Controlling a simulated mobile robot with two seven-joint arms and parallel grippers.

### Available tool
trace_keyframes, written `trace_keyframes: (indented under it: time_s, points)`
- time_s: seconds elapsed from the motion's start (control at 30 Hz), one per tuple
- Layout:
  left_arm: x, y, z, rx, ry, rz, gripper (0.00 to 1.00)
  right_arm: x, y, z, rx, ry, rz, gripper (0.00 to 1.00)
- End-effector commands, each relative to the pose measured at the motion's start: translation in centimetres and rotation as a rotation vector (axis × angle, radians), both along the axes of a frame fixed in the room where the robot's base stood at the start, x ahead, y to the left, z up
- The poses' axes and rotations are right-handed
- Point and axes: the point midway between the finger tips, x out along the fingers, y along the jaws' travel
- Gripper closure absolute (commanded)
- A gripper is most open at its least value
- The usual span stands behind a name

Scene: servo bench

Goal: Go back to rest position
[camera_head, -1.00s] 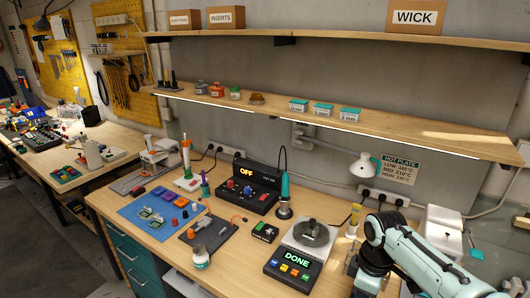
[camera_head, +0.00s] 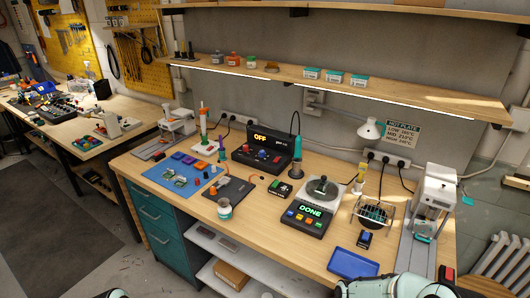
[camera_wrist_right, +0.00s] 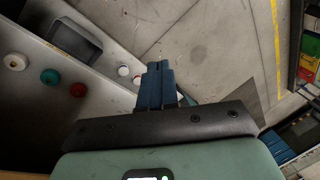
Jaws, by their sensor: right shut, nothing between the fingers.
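My right gripper (camera_wrist_right: 158,84) shows in the right wrist view with its dark blue fingers closed together and nothing between them. It points over the grey floor (camera_wrist_right: 205,45), clear of any object. In the head view only pale parts of my own arms show at the bottom edge, and neither gripper's fingers can be seen there. My left gripper is out of view.
The wooden bench (camera_head: 275,232) holds a device reading DONE (camera_head: 309,214), a box reading OFF (camera_head: 268,150), a blue mat (camera_head: 165,180), a blue tray (camera_head: 353,263) and a white-columned stand (camera_head: 437,200). A pale lower shelf (camera_head: 230,257) lies under the bench.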

Motion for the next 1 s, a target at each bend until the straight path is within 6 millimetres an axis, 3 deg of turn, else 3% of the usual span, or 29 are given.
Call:
trace_keyframes:
  time_s: [0.03,0.1,0.2,0.3,0.4,0.53,1.0]
  points:
    - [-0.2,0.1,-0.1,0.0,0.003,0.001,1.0,-2.9,0.8,-3.9,0.023,0.052,-0.096,1.0]
    - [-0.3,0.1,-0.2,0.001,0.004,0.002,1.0,-6.4,1.7,-7.8,0.042,0.095,-0.246,1.0]
    - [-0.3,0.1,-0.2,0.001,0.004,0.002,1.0,-11.2,2.7,-11.6,0.051,0.149,-0.449,1.0]
    - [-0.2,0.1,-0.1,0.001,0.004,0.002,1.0,-15.3,3.3,-13.6,0.041,0.191,-0.614,1.0]
    - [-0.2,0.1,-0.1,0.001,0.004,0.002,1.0,-18.0,3.5,-14.5,0.028,0.215,-0.724,1.0]
    - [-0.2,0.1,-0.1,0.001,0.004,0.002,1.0,-19.5,3.6,-14.9,0.018,0.224,-0.789,1.0]
    - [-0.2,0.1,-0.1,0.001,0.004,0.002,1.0,-19.5,3.6,-14.9,0.018,0.223,-0.792,1.0]
